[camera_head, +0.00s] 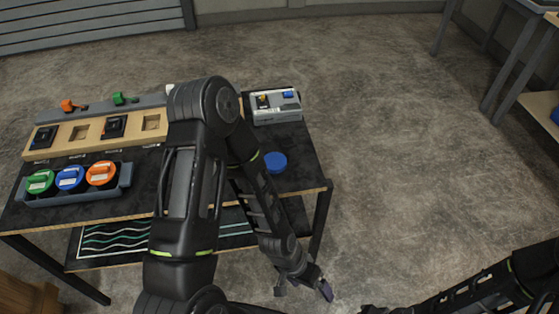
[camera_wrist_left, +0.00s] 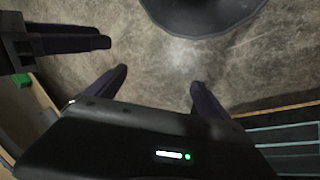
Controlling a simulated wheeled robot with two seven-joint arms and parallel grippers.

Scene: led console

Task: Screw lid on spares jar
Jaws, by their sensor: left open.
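A blue round lid (camera_head: 275,162) is on the right part of the table, beside my left arm. I cannot tell whether a jar stands under it. Several lidded jars sit in a grey tray at the left: a green-lidded jar (camera_head: 40,182), a blue-lidded jar (camera_head: 69,178) and an orange-lidded jar (camera_head: 102,174). My left gripper (camera_head: 303,291) is open and empty, over the floor in front of the table; its fingers also show in the left wrist view (camera_wrist_left: 158,88). My right arm enters at lower right; a dark gripper with purple fingers, probably my right gripper (camera_wrist_left: 107,37), shows in the left wrist view.
A grey box with a blue button (camera_head: 277,107) stands at the table's back right. A wooden board (camera_head: 68,134) with square recesses lies at the back left. My left arm hides the table's middle. Another table (camera_head: 535,95) stands far right; the floor between is clear.

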